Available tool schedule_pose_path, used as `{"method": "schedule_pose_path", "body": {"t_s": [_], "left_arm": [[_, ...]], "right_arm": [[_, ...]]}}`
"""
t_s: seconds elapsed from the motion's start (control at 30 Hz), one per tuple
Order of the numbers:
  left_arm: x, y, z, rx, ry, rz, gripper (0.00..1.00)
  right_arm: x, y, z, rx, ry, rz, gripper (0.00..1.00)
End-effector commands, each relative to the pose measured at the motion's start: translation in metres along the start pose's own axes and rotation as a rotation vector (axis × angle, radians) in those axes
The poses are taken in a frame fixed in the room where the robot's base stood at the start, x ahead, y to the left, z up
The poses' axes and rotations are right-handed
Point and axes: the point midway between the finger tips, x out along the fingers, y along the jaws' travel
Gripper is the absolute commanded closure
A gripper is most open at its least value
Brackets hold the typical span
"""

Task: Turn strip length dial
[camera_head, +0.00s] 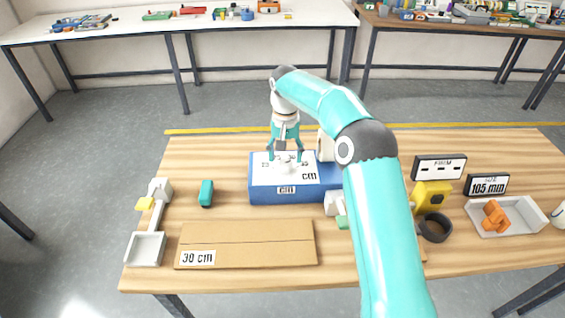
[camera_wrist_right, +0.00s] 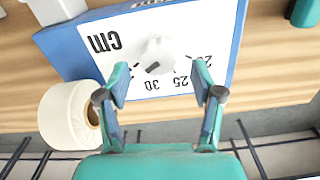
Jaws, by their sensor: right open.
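The strip length dial is a white round knob (camera_head: 287,167) on the sloped white face of a blue box (camera_head: 300,197) marked "cm". In the right wrist view the knob (camera_wrist_right: 158,52) sits among the printed numbers 25, 30 and one partly hidden. Its dark pointer mark points down-left, near the 30. My right gripper (camera_head: 285,155) is over the box face, above and behind the knob. In the right wrist view its two teal fingers (camera_wrist_right: 159,80) are spread, with the knob just beyond their tips and apart from them. My left gripper is not in view.
A white roll (camera_wrist_right: 70,115) stands close beside the box. A cardboard sheet (camera_head: 250,243) marked 30 cm lies in front, with a teal block (camera_head: 206,193) to the left. A black "105 mm" sign (camera_head: 487,185) and a white tray (camera_head: 510,229) are at right.

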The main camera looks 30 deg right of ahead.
Motion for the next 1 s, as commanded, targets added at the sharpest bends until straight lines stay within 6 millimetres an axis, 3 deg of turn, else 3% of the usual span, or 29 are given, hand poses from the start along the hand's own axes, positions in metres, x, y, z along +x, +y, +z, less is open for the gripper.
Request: {"method": "schedule_pose_path", "body": {"t_s": [0.2, 0.53, 0.9, 0.93, 1.0], "left_arm": [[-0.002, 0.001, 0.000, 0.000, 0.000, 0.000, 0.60], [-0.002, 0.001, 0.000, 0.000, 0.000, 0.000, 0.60], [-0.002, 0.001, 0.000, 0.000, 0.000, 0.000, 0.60], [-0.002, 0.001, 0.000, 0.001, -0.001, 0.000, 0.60], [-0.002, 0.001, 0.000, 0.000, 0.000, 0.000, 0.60]], "right_arm": [[0.021, 0.000, 0.000, -0.001, -0.001, 0.001, 0.34], [0.024, 0.000, 0.000, -0.002, -0.001, 0.001, 0.34], [0.024, -0.001, 0.000, -0.002, -0.001, 0.000, 0.93], [0.024, -0.009, 0.006, -0.007, -0.001, 0.000, 0.94], [0.024, -0.007, 0.004, -0.008, -0.003, -0.002, 0.93]]}}
